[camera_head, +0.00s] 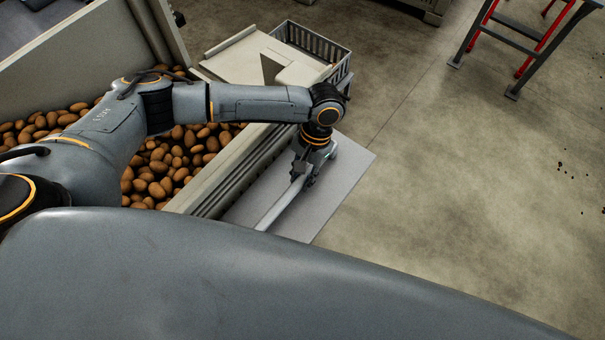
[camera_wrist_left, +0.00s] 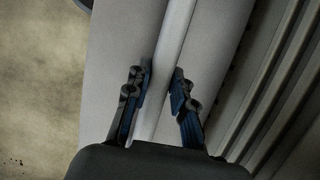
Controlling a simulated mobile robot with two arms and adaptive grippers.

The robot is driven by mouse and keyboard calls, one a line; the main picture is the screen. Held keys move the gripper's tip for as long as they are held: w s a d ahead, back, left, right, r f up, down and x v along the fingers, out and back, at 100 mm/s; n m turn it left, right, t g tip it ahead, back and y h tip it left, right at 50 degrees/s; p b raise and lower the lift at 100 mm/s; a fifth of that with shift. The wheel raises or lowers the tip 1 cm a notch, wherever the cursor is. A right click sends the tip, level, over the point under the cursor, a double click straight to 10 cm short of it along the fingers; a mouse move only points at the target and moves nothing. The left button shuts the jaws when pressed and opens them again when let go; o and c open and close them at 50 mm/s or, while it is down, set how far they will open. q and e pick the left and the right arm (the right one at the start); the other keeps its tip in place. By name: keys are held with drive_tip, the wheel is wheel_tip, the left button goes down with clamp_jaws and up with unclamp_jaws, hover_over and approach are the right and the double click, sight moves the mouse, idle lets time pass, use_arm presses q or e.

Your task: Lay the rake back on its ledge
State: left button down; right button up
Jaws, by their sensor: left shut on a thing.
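My left gripper (camera_head: 304,178) is low over a flat grey ledge (camera_head: 328,208) beside the grader. It is shut on the rake's pale handle (camera_head: 280,206), which runs toward the lower left of the head view until my body hides it. In the left wrist view the handle (camera_wrist_left: 174,40) passes between the fingers of the left gripper (camera_wrist_left: 160,88), with the ledge (camera_wrist_left: 115,60) behind it. I cannot tell whether the handle touches the ledge. The rake's head is not visible. My right gripper is not in view.
The grader's bin (camera_head: 225,165) full of potatoes lies left of the ledge. A grey plastic crate (camera_head: 312,42) stands beyond it. A red and grey step stand (camera_head: 520,40) is at the top right. The concrete floor (camera_head: 450,190) right of the ledge is mostly clear.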

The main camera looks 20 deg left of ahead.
use_arm(q)
drive_tip(key=c, duration=1.1)
unclamp_jaws()
drive_tip(key=shift+c, duration=0.2)
drive_tip(key=b+v, duration=0.1)
drive_tip(key=v, duration=1.1)
